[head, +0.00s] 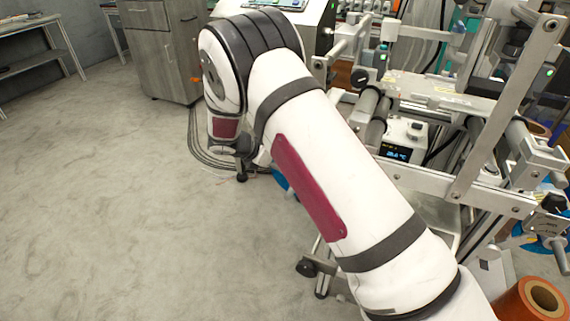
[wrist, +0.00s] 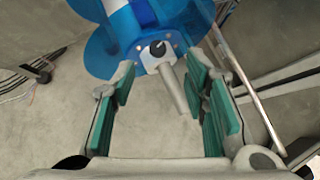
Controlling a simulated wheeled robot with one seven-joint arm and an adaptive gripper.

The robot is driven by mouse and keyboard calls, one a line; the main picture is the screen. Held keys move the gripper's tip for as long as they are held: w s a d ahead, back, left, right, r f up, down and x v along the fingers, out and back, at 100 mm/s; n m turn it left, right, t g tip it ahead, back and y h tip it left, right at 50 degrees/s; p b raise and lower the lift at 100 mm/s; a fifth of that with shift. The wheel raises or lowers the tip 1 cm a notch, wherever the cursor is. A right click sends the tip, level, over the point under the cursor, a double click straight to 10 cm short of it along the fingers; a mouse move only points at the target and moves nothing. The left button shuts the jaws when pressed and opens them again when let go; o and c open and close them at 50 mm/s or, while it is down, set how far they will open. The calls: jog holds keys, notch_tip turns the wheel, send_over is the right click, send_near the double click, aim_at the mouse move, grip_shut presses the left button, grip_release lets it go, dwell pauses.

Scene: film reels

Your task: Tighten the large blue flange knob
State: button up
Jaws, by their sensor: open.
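In the wrist view, a large blue flange (wrist: 100,48) fills the top middle. In the head view, my gripper (head: 243,163) hangs at the arm's end, largely hidden by my arm. A sliver of the blue flange (head: 281,181) shows behind the arm; the knob is hidden there.
A metal-framed machine (head: 480,110) with rollers and bars stands on the right, close to my arm. An orange-brown roll (head: 535,300) is at lower right. A grey cabinet (head: 162,45) stands at the back. Cables (head: 205,150) lie on the floor near my gripper. The floor at left is clear.

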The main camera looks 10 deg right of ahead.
jog(key=s+a+r+n+t+y, duration=0.2)
jog(key=s+r+n, duration=0.1)
jog(key=s+n, duration=0.1)
jog(key=b+x, duration=0.1)
jog(key=x, duration=0.3)
jog(key=b+x, duration=0.1)
jog(key=x, duration=0.4)
jog(key=b+x, duration=0.1)
jog(key=x, duration=0.3)
jog(key=shift+d+r, duration=0.1)
jog(key=shift+d, duration=0.3)
jog(key=shift+c, duration=0.2)
grip_shut()
